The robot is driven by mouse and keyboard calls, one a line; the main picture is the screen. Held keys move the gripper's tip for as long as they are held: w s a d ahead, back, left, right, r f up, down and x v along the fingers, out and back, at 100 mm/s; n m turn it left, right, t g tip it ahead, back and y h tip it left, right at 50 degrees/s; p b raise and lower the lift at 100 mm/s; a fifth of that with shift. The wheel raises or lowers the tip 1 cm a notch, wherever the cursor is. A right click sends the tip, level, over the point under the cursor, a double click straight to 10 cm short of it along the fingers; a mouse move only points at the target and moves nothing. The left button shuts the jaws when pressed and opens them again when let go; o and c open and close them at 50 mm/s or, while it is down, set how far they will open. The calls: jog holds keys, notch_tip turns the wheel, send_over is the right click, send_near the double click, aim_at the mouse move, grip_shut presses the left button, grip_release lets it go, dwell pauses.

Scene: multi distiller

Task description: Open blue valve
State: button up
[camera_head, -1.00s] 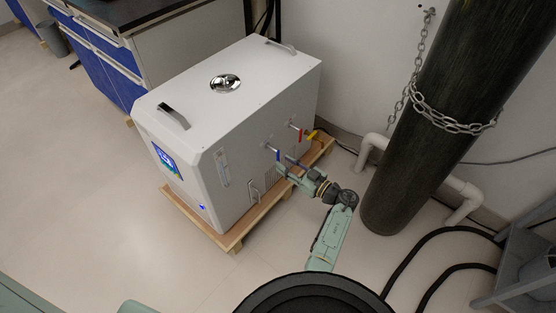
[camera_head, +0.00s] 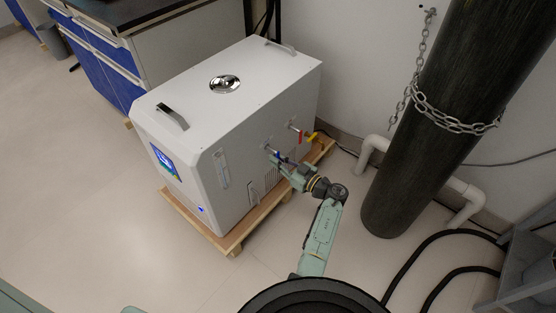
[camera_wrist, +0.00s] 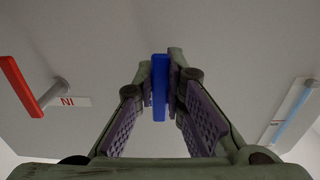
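The blue valve (camera_head: 276,155) is a small blue lever on a short pipe on the right side wall of the white distiller (camera_head: 234,115). In the wrist view its blue lever (camera_wrist: 159,88) stands upright in the picture, between my fingertips. My gripper (camera_wrist: 161,80) has both purple-padded fingers close against the lever's two sides and looks shut on it. In the head view my gripper (camera_head: 283,161) reaches in from the lower right, and its fingertips partly hide the lever.
A red valve (camera_head: 299,134) sits further back on the same wall; its red lever (camera_wrist: 22,86) is left in the wrist view. A dark chained cylinder (camera_head: 430,120) stands to the right. A wooden pallet (camera_head: 250,225) is under the distiller.

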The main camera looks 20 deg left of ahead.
grip_shut()
jog(key=shift+n, duration=0.3)
jog(key=n, duration=0.1)
jog(key=w+n+b, duration=0.1)
jog(key=n, duration=0.1)
jog(key=shift+d, duration=0.3)
jog(key=n+b, duration=0.1)
jog(key=n, duration=0.2)
jog(key=w+r+n+b, duration=0.1)
jog(key=n, duration=0.2)
jog(key=w+r+n+b, duration=0.1)
jog(key=n, duration=0.3)
jog(key=shift+d, duration=0.3)
jog(key=shift+w+r+n+b, duration=0.1)
jog(key=shift+r+n+b, duration=0.3)
jog(key=shift+n, duration=0.7)
jog(key=shift+r+n+b, duration=0.3)
jog(key=shift+n+b, duration=0.05)
jog(key=shift+n, duration=0.75)
